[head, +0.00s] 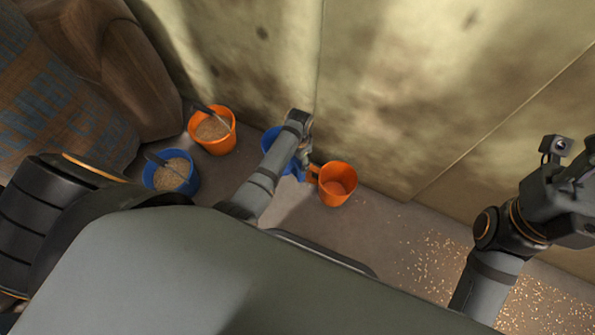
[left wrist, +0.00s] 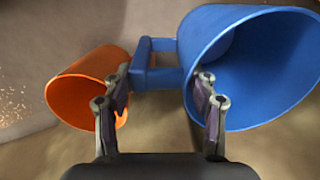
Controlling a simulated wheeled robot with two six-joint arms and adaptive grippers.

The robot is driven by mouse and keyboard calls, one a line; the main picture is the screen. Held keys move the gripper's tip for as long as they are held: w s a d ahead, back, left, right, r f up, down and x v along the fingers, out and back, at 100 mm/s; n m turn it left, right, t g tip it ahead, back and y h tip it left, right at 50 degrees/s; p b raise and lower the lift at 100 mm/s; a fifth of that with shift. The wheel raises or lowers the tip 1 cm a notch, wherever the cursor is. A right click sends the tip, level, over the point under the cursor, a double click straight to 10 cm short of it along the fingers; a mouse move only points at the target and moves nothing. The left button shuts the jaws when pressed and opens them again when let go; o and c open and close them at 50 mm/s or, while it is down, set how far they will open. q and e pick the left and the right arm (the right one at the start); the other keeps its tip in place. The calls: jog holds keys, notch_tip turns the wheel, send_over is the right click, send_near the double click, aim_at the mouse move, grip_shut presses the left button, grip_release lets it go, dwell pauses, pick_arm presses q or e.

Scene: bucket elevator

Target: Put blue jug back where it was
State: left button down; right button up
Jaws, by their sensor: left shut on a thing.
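The blue jug (left wrist: 270,65) fills the right of the left wrist view, its open mouth facing the camera and its inside looking empty. Its squared handle (left wrist: 157,46) reaches left between the fingers of my left gripper (left wrist: 161,78), which is shut on the jug. In the head view the blue jug (head: 269,138) is mostly hidden behind my left arm, near the wall and left of an orange jug (head: 337,186). Whether it touches the floor cannot be told. My right gripper (head: 570,185) is at the far right, away from the jugs; its fingers do not show clearly.
An orange bucket (head: 223,145) and a blue bucket (head: 184,187), both holding grain with a scoop handle sticking out, stand at the left. Patterned sacks (head: 60,110) lie beyond them. The wall (head: 400,90) runs close behind. Grain is scattered on the floor (head: 430,260) at the right.

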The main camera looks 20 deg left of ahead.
pick_arm(q)
notch_tip(320, 180, down, 6)
jog(key=b, duration=0.3)
jog(key=shift+b, duration=0.3)
jog(key=shift+r, duration=0.1)
jog(key=shift+c, duration=2)
grip_release()
